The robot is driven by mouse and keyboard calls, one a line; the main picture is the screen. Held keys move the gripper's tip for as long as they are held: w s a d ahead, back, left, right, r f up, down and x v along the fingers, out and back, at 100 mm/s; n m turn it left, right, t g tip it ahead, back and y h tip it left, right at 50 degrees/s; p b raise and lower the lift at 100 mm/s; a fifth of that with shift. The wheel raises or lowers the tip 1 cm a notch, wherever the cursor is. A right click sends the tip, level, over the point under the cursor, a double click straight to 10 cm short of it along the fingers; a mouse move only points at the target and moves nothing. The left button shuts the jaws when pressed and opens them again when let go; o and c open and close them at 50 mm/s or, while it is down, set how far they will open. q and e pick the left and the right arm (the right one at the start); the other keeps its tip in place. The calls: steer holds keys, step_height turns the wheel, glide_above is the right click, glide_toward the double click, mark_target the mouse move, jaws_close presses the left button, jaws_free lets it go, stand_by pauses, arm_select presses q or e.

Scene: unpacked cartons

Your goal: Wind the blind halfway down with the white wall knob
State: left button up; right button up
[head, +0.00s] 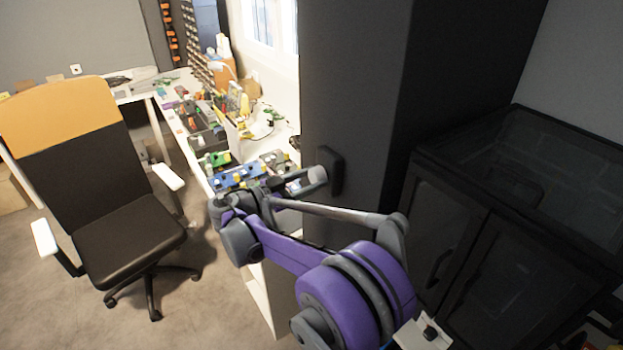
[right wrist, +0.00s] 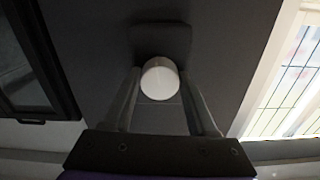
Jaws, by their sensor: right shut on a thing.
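The white knob (right wrist: 160,78) sticks out from a dark mount (right wrist: 161,41) on the dark grey wall face. My right gripper (right wrist: 160,95) has one finger on each side of the knob and is shut on it. In the head view the gripper (head: 304,183) reaches the knob (head: 318,175) in front of the dark mount (head: 332,170) on the pillar, where the knob looks grey in shade. A bright window (head: 273,22) shows at the top; it also shows at the right of the right wrist view (right wrist: 290,80). I cannot make out the blind. My left gripper is out of view.
A cluttered white desk (head: 283,122) runs along the wall beside the pillar (head: 350,80). An office chair (head: 130,240) with an orange-topped back stands at the left. A dark glass-door cabinet (head: 500,215) stands at the right. Grey floor (head: 215,310) is free between chair and desk.

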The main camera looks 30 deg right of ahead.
steer(key=shift+m, duration=0.9)
steer(key=o, duration=1.4)
steer(key=shift+c, duration=0.2)
steer(key=shift+a, duration=0.1)
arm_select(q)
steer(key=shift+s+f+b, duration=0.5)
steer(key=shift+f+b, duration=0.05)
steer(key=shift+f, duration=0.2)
arm_select(e)
steer(key=a, duration=1)
steer(key=shift+s+a, duration=0.3)
steer(key=shift+s, duration=0.1)
